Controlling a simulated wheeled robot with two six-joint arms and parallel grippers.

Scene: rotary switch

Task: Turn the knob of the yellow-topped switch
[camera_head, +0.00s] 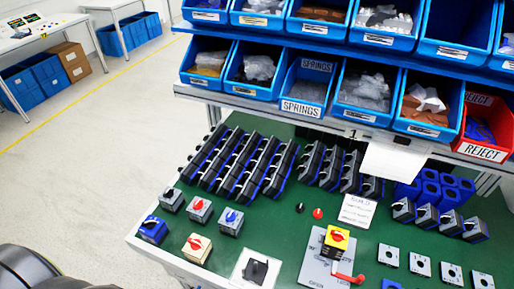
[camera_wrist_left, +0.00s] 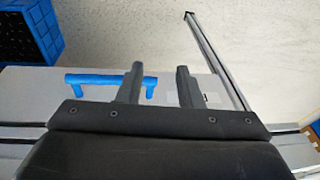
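The yellow-topped switch (camera_head: 337,237) stands on a grey plate on the green work surface in the head view, right of centre near the front edge. Its top is bright yellow with a red knob. My left gripper (camera_wrist_left: 160,75) shows in the left wrist view with its two dark fingers apart and nothing held between them. It is away from the switch, which that view does not show. A dark rounded part at the lower left of the head view seems to be mine. My right gripper is not in view.
A cream-topped switch with a red knob (camera_head: 196,248) and several grey switches stand to the left. A red lever (camera_head: 348,277) sits just in front of the yellow-topped switch. Blue bins (camera_head: 258,70) hang above the bench. A blue handle (camera_wrist_left: 110,79) lies beyond my left fingers.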

